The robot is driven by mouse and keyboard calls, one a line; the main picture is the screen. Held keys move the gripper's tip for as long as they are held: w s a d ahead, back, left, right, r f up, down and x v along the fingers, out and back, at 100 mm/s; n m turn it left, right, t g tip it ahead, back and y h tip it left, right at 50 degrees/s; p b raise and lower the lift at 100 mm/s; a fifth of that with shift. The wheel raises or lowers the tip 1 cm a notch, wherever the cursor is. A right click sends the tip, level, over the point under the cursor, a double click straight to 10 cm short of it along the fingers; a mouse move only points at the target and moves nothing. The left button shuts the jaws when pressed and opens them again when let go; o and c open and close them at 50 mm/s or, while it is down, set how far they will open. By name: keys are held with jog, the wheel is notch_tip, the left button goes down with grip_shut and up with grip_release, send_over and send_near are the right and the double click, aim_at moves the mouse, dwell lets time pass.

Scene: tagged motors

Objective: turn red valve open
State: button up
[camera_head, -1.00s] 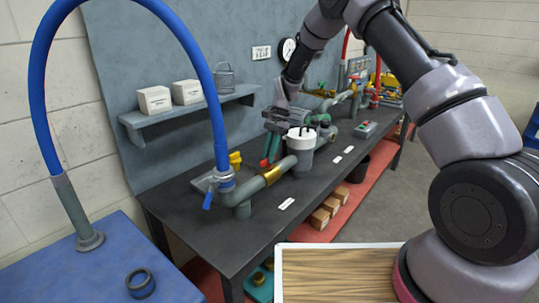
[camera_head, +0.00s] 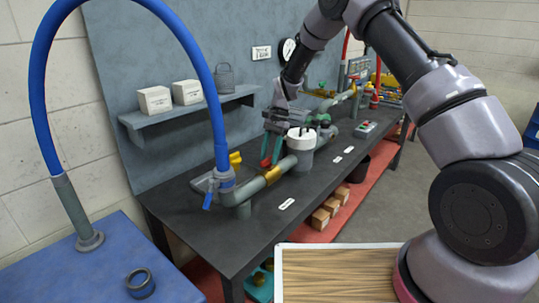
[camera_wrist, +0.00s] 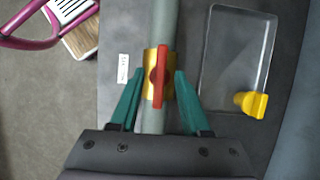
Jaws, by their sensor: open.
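The red valve handle (camera_wrist: 158,75) is a slim red lever in the wrist view. It sits over a brass collar (camera_wrist: 151,92) on a grey-green pipe (camera_wrist: 162,28) and lies roughly along the pipe. My gripper (camera_wrist: 157,80) is open, its teal fingers on either side of the handle and collar, with gaps showing on both sides. In the head view my gripper (camera_head: 270,163) is at the pipe, just behind the brass collar (camera_head: 272,175). A little red shows by the fingertips there, but the handle's shape is unclear.
A clear tray (camera_wrist: 218,110) with a yellow piece (camera_wrist: 251,104) lies right of the pipe in the wrist view. In the head view a white-topped cylinder (camera_head: 302,140) stands close by the gripper. A blue hose (camera_head: 216,120) arches down to the pipe's near end.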

jog(key=v, duration=1)
jog(key=shift+r, duration=0.35)
jog(key=shift+w+d, duration=0.1)
jog(key=shift+d, duration=0.1)
jog(key=s+d+r+n+t, duration=0.1)
jog(key=s+d+r+t, duration=0.2)
jog(key=r, duration=0.4)
jog(key=s+d+r, duration=0.3)
jog(key=d+r, duration=0.3)
jog(key=r, duration=0.1)
jog(key=s+d+r+n+t, duration=0.1)
jog(key=s+d+r+t, duration=0.1)
jog(key=s+d+r, duration=0.35)
jog(key=s+d+r+t, duration=0.2)
jog(key=s+d, duration=0.1)
jog(key=s, duration=0.3)
jog(key=s+d+r+t, duration=0.2)
jog(key=s+d, duration=0.1)
jog(key=s, duration=0.4)
jog(key=s+d+r+n+t, duration=0.1)
jog(key=s+d, duration=0.2)
jog(key=s, duration=0.3)
jog(key=shift+s+d+r+t+h, duration=0.2)
jog(key=shift+d+r+t+h, duration=0.1)
jog(key=shift+d+r+t, duration=0.1)
